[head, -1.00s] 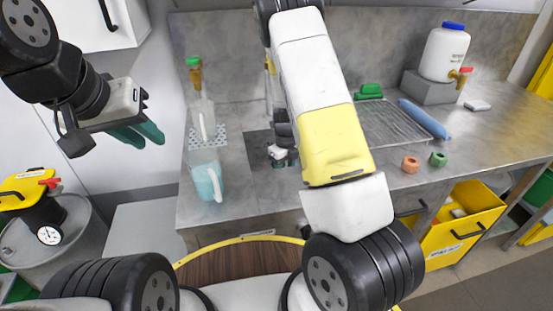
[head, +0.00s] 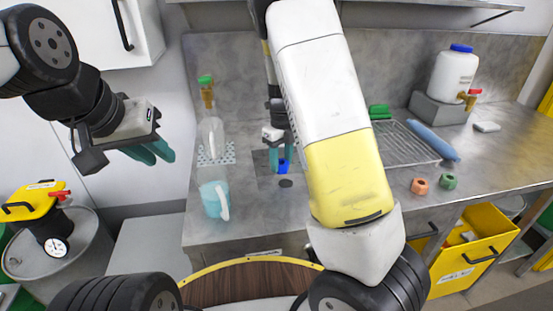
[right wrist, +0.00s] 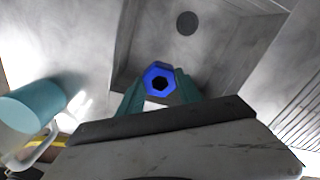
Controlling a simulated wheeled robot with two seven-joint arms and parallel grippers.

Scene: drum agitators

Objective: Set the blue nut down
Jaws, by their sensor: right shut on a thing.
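My right gripper (head: 281,160) is shut on the blue nut (head: 285,168), above the sink basin (head: 265,182) in the worktop. I cannot tell exactly how high the nut is held. My left gripper (head: 153,151) hangs empty at the left, away from the counter; its teal fingers look close together, and their gap is unclear.
A teal-filled jug (head: 213,200) and a clear bottle (head: 211,135) stand left of the basin. To the right are a wire rack (head: 408,146), a blue roll (head: 433,140), an orange nut (head: 420,186) and a green nut (head: 448,181). Bare worktop lies near the front edge.

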